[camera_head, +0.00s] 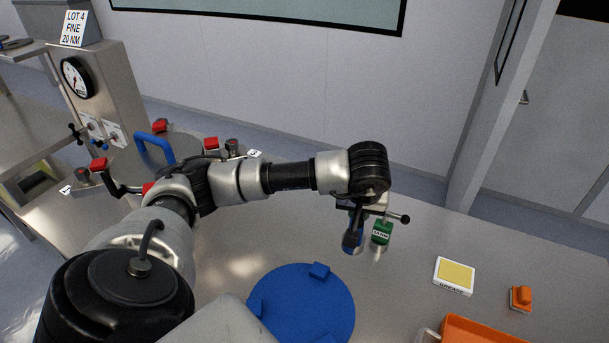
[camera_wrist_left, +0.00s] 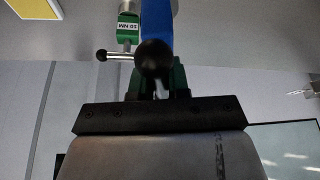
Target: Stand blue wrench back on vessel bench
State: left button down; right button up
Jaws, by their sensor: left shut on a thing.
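My left gripper (camera_head: 368,203) reaches in from the left and points down over the bench. It is shut on the blue wrench (camera_head: 352,240), whose blue shaft hangs below the fingers. The blue shaft also shows in the left wrist view (camera_wrist_left: 157,18), running away from the jaws past a black ball end. A thin metal bar with a black knob sticks out to one side. A green block (camera_head: 381,233) labelled 10 NM is close beside the blue shaft; I cannot tell whether it is joined to the wrench. The vessel bench (camera_head: 440,226) is grey metal. My right gripper is not in view.
A blue round disc (camera_head: 305,305) with raised tabs lies at the front. A grease box (camera_head: 454,276), an orange block (camera_head: 521,298) and an orange tray (camera_head: 478,331) are at the right. The round vessel lid with blue handle (camera_head: 154,148) and the gauge (camera_head: 77,76) are at the left.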

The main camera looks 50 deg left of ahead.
pick_arm(q)
jog(key=s+a+n+g+y+b, duration=0.1)
jog(key=a+n+y+b, duration=0.15)
jog(key=a+n, duration=0.6)
jog(key=w+a+f+m+b, duration=0.2)
jog(key=w+a+f+b, duration=0.5)
jog(key=a+f+b, duration=0.3)
jog(key=shift+a+f+h+b, duration=0.3)
jog(key=shift+h+b, duration=0.15)
jog(key=shift+b, duration=0.1)
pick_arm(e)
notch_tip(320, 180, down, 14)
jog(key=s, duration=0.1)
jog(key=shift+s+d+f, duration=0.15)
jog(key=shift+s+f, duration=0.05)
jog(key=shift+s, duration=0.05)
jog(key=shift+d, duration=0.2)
pick_arm(q)
jog(key=c, duration=1.1)
grip_release()
jog(key=shift+f, duration=0.15)
